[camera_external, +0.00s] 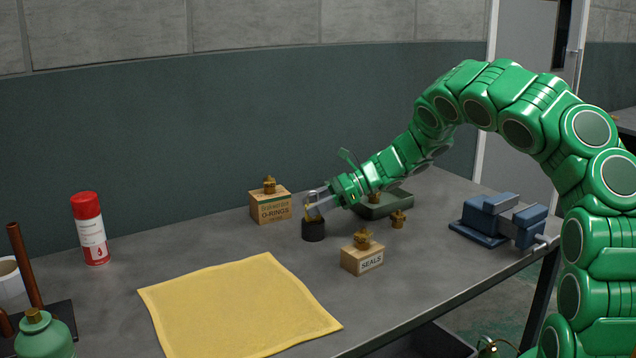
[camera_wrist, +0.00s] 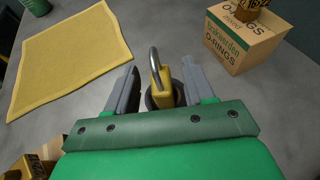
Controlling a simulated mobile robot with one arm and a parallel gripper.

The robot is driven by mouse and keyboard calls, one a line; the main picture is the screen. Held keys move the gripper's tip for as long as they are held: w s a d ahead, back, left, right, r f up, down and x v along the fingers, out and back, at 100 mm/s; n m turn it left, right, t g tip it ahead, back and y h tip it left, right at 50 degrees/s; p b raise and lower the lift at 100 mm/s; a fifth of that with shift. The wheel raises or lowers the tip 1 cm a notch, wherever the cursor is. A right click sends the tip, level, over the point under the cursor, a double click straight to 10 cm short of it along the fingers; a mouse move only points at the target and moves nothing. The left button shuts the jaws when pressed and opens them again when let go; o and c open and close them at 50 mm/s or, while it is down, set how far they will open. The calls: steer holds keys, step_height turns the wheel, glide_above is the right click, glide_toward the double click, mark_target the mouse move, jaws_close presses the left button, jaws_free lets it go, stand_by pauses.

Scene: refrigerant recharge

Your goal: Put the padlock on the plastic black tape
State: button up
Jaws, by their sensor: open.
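The padlock (camera_wrist: 162,84) has a yellow body and a silver shackle. In the wrist view it stands between my two spread fingers, with a gap on each side. The black tape (camera_external: 313,231) is a dark upright roll on the table. The padlock appears to rest on top of it, standing upright with its shackle up; the exact contact is hard to see. In the wrist view, part of the tape (camera_wrist: 180,92) shows below the padlock. My gripper (camera_external: 319,200) is open around the padlock, coming in from the right.
An O-rings box (camera_external: 270,207) stands just behind the tape, and a seals box (camera_external: 362,257) stands to the front right. A yellow cloth (camera_external: 238,308) lies at front left. A blue vise (camera_external: 497,219) is at right, a red-capped can (camera_external: 91,230) at left.

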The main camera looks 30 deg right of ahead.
steer(key=v, duration=1.1)
